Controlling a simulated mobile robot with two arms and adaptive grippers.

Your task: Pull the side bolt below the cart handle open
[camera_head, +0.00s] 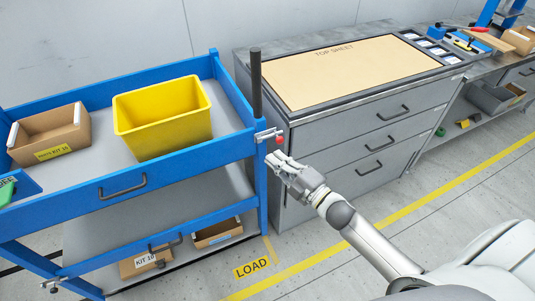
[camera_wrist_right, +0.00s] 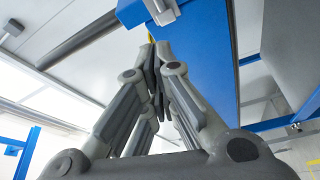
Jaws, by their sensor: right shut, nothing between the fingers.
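The blue cart (camera_head: 236,148) stands at the left with a black upright handle (camera_head: 256,85) at its near right corner. Below the handle, a silver side bolt (camera_head: 267,134) with a red end sits on the corner post. My right gripper (camera_head: 277,160) is just below the bolt, apart from it in the head view, with its fingers shut and empty. In the right wrist view the shut fingertips (camera_wrist_right: 156,52) point up towards the blue post (camera_wrist_right: 188,55), and a silver metal part (camera_wrist_right: 161,10) shows on the post beyond them. My left gripper is out of view.
The cart carries a yellow bin (camera_head: 165,125) and a cardboard box (camera_head: 50,145), with more boxes on its lower shelf. A grey drawer cabinet (camera_head: 330,155) stands close to the cart's right. The floor in front is clear around the LOAD marking (camera_head: 252,268).

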